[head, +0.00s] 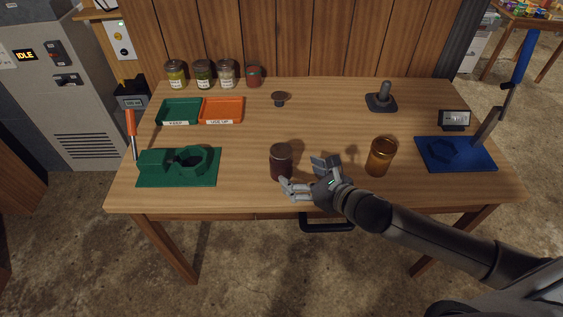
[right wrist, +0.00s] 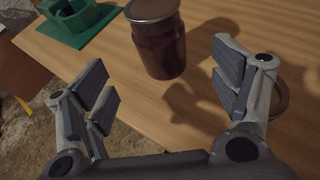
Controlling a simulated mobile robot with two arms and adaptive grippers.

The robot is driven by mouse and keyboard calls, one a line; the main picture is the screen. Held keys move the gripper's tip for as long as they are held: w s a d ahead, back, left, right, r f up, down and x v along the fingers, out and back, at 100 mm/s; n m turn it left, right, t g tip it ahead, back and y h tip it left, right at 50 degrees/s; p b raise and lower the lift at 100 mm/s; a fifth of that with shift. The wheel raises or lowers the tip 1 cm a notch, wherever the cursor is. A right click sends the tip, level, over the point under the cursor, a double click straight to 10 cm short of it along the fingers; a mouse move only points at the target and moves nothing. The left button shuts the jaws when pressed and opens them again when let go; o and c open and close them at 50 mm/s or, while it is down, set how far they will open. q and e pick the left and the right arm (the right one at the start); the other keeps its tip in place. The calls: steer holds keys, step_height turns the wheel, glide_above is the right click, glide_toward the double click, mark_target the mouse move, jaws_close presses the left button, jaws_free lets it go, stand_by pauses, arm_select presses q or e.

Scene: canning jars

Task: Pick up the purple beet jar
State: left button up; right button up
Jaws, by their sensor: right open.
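The purple beet jar (head: 281,163) is dark with a metal lid and stands upright on the table near its front edge. My right gripper (head: 301,174) is open and empty beside it, just to the right and in front of the jar in the head view. In the right wrist view the jar (right wrist: 159,42) stands ahead of the spread fingers (right wrist: 167,88), toward the top and between their directions. I see no finger touching it. The left gripper does not show.
An amber jar (head: 380,157) stands right of my right gripper. A green fixture (head: 207,176) is on the left, a blue stand (head: 478,160) on the right. Green (head: 164,113) and orange (head: 238,113) trays and several jars (head: 204,75) are farther back. The table middle (head: 320,115) is mostly clear.

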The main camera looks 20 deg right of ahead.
mark_target(282, 163)
steer(key=p+x, duration=0.1)
steer(key=x, duration=0.8)
steer(key=shift+w+r, duration=0.1)
steer(key=c, duration=1.4)
steer(key=shift+r, duration=0.1)
